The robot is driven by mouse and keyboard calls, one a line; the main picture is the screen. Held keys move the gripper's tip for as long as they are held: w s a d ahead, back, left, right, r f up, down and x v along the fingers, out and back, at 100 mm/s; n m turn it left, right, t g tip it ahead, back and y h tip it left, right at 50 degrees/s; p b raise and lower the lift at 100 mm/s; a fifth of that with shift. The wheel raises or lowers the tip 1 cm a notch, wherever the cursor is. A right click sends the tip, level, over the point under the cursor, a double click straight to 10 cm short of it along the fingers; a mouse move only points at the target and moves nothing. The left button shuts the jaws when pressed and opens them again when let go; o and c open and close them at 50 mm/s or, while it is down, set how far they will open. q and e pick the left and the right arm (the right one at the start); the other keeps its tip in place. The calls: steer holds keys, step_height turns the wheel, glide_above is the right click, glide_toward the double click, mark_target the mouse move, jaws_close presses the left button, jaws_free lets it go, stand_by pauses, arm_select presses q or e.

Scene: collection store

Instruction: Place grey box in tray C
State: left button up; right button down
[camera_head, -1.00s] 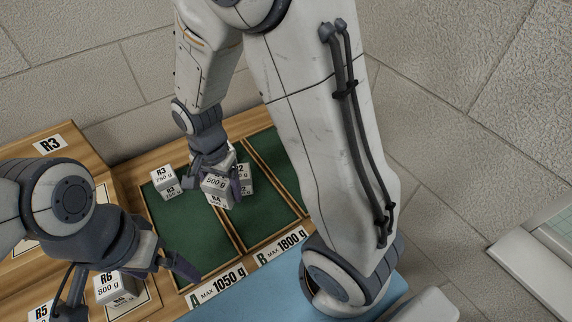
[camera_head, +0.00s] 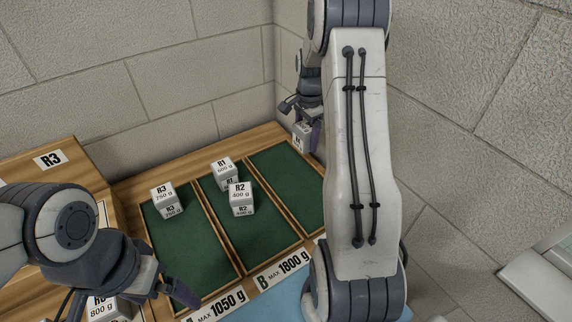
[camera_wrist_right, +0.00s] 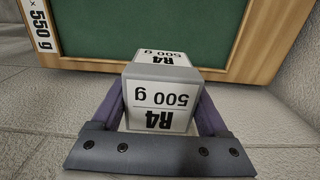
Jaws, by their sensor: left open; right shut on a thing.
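The light grey box marked R4 500 g (camera_wrist_right: 160,95) is between the fingers of my right gripper (camera_wrist_right: 160,112), which is shut on it. In the head view my right gripper (camera_head: 303,120) holds the box (camera_head: 300,136) near the far right edge of the rightmost tray (camera_head: 283,178). That tray is empty; its C label is not readable. In the right wrist view the box overlaps the wooden rim (camera_wrist_right: 215,74) of a green tray with a 550 g label. Its height above the rim is hard to tell. My left gripper (camera_head: 125,298) is open at lower left.
Box R3 (camera_head: 164,195) stands in tray A (camera_head: 195,255). Boxes R1 (camera_head: 222,168) and R2 (camera_head: 240,193) stand in tray B (camera_head: 247,238). Box R6 (camera_head: 105,309) is by my left gripper. A stone wall (camera_head: 180,60) rises behind the trays. My right arm hides the tray's right side.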

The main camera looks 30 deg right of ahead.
steer(key=p, duration=0.3)
glide_above(277, 160)
step_height(277, 160, down, 6)
steer(key=shift+s+r, duration=0.15)
steer(key=shift+r, duration=0.1)
steer(key=shift+f, duration=0.15)
step_height(277, 160, down, 3)
steer(key=shift+f+p, duration=0.1)
steer(key=shift+p, duration=0.4)
steer(key=shift+f, duration=0.4)
